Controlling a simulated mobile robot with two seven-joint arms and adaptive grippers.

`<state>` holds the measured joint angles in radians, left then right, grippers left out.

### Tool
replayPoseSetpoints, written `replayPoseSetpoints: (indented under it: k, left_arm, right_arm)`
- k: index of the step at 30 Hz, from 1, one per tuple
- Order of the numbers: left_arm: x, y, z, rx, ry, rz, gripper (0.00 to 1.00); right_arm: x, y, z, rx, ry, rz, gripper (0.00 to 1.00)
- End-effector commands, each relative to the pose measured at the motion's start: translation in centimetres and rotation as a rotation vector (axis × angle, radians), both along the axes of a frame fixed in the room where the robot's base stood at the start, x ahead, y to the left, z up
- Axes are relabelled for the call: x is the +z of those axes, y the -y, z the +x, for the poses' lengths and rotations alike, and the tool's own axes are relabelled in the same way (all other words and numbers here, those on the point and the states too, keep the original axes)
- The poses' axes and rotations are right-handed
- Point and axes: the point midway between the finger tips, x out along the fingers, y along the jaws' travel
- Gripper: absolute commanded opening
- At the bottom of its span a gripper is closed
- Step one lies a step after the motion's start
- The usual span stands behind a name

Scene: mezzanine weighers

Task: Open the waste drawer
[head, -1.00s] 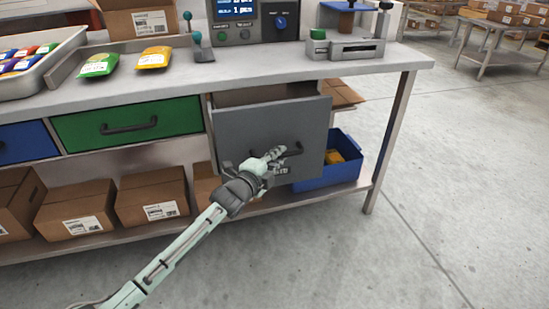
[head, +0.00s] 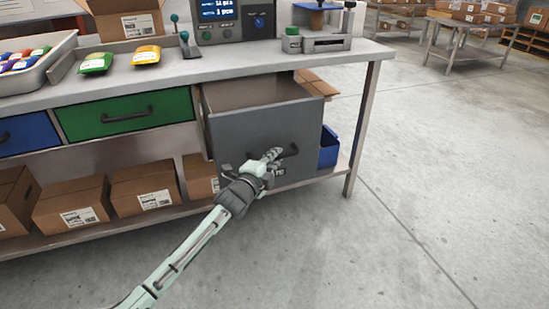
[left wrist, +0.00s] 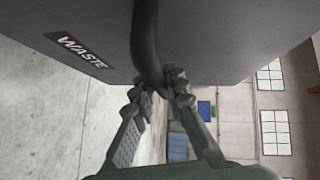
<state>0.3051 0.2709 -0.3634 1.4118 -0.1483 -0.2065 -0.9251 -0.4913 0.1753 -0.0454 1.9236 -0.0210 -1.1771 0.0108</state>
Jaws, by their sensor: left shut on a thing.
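The grey waste drawer (head: 235,135) stands well out from the bench, and its inside shows from above as an empty-looking box. Its dark bar handle (head: 290,152) is on the front, partly hidden by my left gripper (head: 270,163). In the left wrist view the drawer front (left wrist: 220,40) bears a WASTE label (left wrist: 78,50), and the dark handle (left wrist: 147,45) runs down between the fingertips of my left gripper (left wrist: 163,95). The left gripper is shut on the handle. My right gripper is not in view.
A green drawer (head: 125,113) and a blue drawer (head: 25,137) are shut to the left. Cartons (head: 145,190) and a blue bin (head: 328,148) stand on the lower shelf. The worktop (head: 225,66) holds pouches and a weigher. The floor (head: 400,220) at right is clear.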

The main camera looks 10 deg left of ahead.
Motion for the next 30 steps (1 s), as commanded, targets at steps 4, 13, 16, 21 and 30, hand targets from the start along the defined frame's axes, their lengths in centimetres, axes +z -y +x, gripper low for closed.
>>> replayPoseSetpoints:
  k: [4, 13, 16, 21, 30]
  left_arm:
    - [0.1, 0.0, 0.0, 0.000, 0.002, 0.000, 0.00]
    - [0.1, 0.0, 0.0, 0.000, 0.001, 0.000, 0.27]
    - [0.1, 0.0, 0.0, 0.000, 0.001, 0.000, 0.34]
    - [0.1, 0.0, 0.0, 0.000, 0.001, 0.000, 0.34]
    - [0.2, -0.5, -2.5, 0.000, -0.001, 0.001, 0.34]
  right_arm:
    - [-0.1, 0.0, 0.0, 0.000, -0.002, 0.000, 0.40]
    - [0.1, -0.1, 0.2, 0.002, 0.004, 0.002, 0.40]
    - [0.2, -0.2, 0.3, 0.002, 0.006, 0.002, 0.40]
    - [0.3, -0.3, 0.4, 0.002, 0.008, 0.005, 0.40]
    - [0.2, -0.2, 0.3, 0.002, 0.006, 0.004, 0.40]
